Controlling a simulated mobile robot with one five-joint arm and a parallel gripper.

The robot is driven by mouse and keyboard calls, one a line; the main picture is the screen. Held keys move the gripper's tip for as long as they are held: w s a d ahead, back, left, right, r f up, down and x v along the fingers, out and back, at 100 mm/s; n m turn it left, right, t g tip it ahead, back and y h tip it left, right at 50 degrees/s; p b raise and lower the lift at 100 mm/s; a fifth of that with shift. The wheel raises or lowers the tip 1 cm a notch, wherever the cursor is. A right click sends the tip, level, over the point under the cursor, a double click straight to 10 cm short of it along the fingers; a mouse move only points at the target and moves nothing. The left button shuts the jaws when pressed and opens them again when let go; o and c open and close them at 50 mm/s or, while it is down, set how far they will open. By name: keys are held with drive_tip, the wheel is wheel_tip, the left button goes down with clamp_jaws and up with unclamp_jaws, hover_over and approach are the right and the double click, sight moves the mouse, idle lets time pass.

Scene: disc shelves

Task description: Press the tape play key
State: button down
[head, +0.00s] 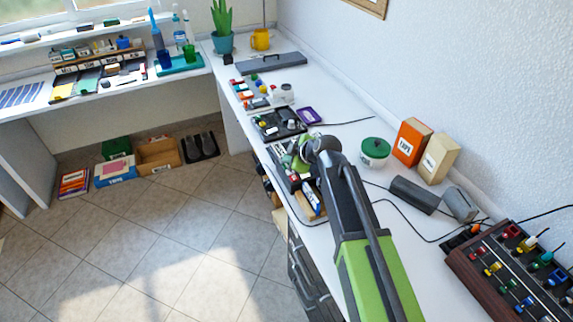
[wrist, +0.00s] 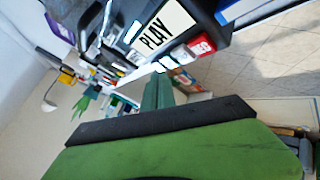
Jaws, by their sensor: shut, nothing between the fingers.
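The play key (wrist: 160,35) is a cream block with black PLAY lettering, tilted in the wrist view. A red key with white letters (wrist: 202,46) sits beside it. Both are on a dark tape machine (wrist: 228,40). My gripper (wrist: 158,80) is shut and empty, its dark green fingers pointing toward the row of keys, just below the play key in the picture. I cannot tell whether the fingertips touch a key. In the head view my gripper (head: 302,160) is over the dark machine on the right bench, and my arm hides part of it.
A dark tray of small parts (head: 278,124) lies behind the machine. A green-lidded jar (head: 375,152), an orange box (head: 411,142) and a cream box (head: 438,157) stand to the right. Cables cross the bench near a panel of coloured knobs (head: 520,270).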

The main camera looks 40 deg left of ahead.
wheel_tip(320, 180, up, 5)
drive_tip(key=p, duration=0.5)
drive_tip(key=shift+r, duration=0.15)
drive_tip(key=shift+f, duration=0.2)
idle(0.4)
